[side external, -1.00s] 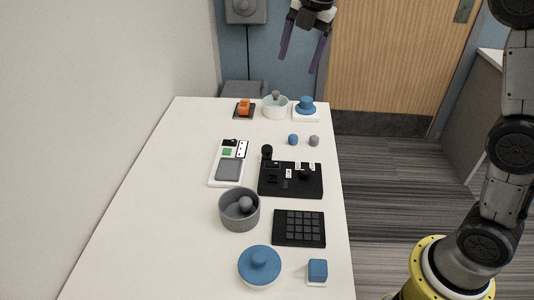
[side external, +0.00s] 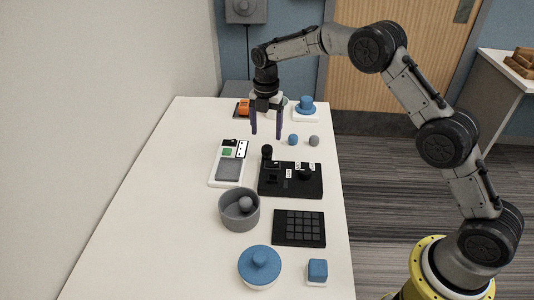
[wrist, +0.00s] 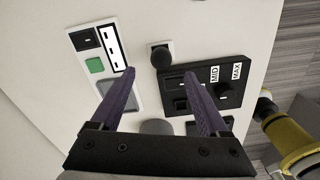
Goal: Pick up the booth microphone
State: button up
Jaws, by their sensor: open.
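A small black round-headed piece, which looks like the booth microphone (side external: 267,152), stands at the back left corner of the black control panel (side external: 290,185). In the wrist view the microphone (wrist: 160,55) shows as a dark ball on a small square base, beside the panel (wrist: 235,75) with its MID and MAX labels. My gripper (side external: 266,135) is open and empty, pointing down above and slightly behind the microphone. In the wrist view the purple fingers of my gripper (wrist: 160,73) lie either side of its line, with the microphone just beyond the tips.
A white device with a green button (side external: 228,165) lies left of the panel. A grey bowl with a ball (side external: 239,217), a black keypad (side external: 299,229) and a blue-lidded dish (side external: 259,264) are nearer. Small blue (side external: 293,140) and grey (side external: 314,141) balls lie behind the panel.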

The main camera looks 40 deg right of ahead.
aim_at(267, 147)
jog(key=shift+d+f, duration=0.1)
jog(key=shift+f, duration=3.5)
grip_shut()
